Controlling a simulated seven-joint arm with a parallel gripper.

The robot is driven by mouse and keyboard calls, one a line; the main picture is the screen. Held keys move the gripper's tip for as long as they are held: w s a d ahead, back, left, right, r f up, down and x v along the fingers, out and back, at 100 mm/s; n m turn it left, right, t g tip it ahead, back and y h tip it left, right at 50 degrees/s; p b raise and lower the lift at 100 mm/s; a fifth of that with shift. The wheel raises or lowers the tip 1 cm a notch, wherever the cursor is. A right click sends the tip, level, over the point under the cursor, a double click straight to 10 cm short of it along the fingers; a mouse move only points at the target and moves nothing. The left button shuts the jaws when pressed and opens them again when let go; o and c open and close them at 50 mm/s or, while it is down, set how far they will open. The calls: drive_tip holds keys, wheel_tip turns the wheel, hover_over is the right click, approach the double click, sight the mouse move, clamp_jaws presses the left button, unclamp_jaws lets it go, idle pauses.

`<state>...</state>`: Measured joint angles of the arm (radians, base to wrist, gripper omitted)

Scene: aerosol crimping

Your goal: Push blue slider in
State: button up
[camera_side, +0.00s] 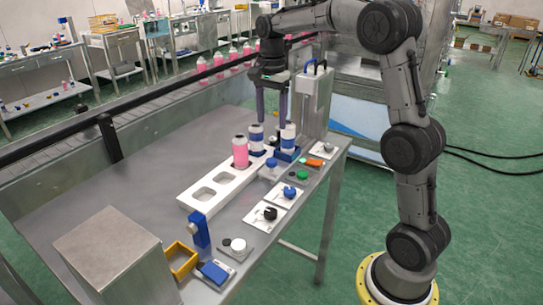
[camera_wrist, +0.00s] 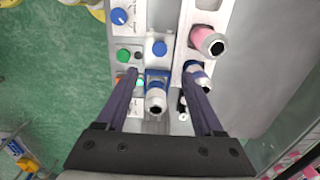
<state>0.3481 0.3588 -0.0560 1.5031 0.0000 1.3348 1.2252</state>
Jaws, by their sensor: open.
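The blue slider (camera_side: 287,155) is a small block at the foot of the grey press (camera_side: 316,100), also seen in the wrist view (camera_wrist: 157,73). A white can with a blue band (camera_side: 288,137) stands upright on it; the can also shows in the wrist view (camera_wrist: 156,96). My gripper (camera_side: 271,120) is open and points down above the slider and cans. In the wrist view its two fingers (camera_wrist: 159,75) appear on either side of the slider and its can, apart from them. How far in the slider sits is unclear.
A white rack (camera_side: 190,203) holds a pink can (camera_side: 240,152) and another blue-banded can (camera_side: 256,138) close to my fingers. Control plates with a green button (camera_side: 302,174) and a blue knob (camera_side: 289,191) line the table's right edge.

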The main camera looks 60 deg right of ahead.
sight(271, 160)
wheel_tip(271, 160, down, 12)
drive_tip(key=shift+f, duration=0.25)
idle(0.3)
clamp_jaws()
drive_tip(key=shift+r, duration=0.1)
idle(1.2)
